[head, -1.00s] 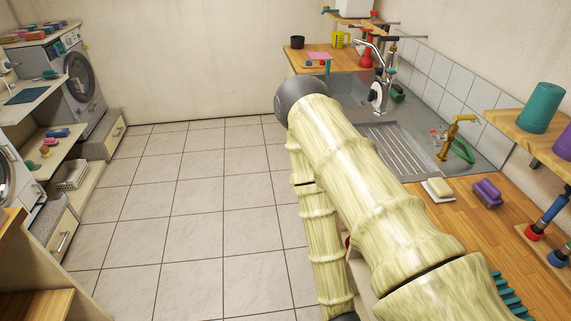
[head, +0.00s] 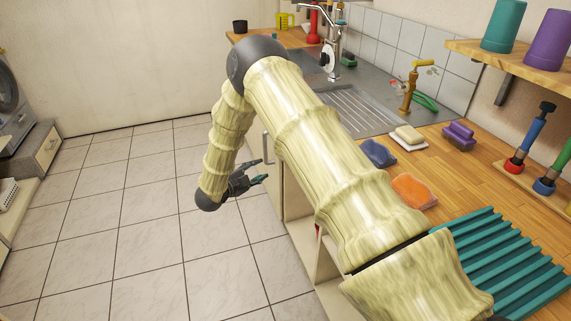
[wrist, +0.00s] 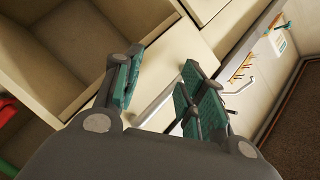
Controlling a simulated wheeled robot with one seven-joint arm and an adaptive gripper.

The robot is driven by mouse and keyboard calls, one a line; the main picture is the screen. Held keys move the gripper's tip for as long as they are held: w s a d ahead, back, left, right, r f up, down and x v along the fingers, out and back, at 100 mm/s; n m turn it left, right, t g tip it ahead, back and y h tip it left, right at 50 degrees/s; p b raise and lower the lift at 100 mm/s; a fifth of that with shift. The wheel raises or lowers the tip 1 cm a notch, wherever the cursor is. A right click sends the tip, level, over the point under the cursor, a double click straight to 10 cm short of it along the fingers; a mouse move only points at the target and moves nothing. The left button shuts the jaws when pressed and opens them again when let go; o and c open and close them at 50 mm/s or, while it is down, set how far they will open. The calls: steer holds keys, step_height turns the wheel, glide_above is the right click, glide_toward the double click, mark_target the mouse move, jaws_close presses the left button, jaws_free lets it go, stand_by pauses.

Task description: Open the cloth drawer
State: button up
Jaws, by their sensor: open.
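My gripper (head: 259,171) is open in front of the cream cabinet under the counter. Its two teal-padded fingers also show in the wrist view (wrist: 160,85). A pale bar handle (wrist: 155,108) on a cream front panel (wrist: 178,62) shows between and beyond the fingers; I cannot tell whether they touch it. A vertical handle (head: 268,148) shows on the cabinet just behind the gripper in the head view. No drawer there looks pulled out, and I cannot tell from any label which one is the cloth drawer. My arm hides much of the cabinet front.
Open cabinet compartments (wrist: 75,45) lie beside the panel. Another drawer unit (head: 45,150) stands at the left wall. The tiled floor (head: 130,215) is clear.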

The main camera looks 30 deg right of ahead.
step_height(320, 180, up, 7)
steer(key=w+d+m+g+b, duration=0.25)
steer(key=m+g+b, duration=0.35)
steer(key=m+g, duration=0.55)
steer(key=shift+m+t, duration=0.95)
steer(key=x, duration=1)
steer(key=shift+s+d+r, duration=0.25)
steer(key=shift+s, duration=0.1)
jaws_close()
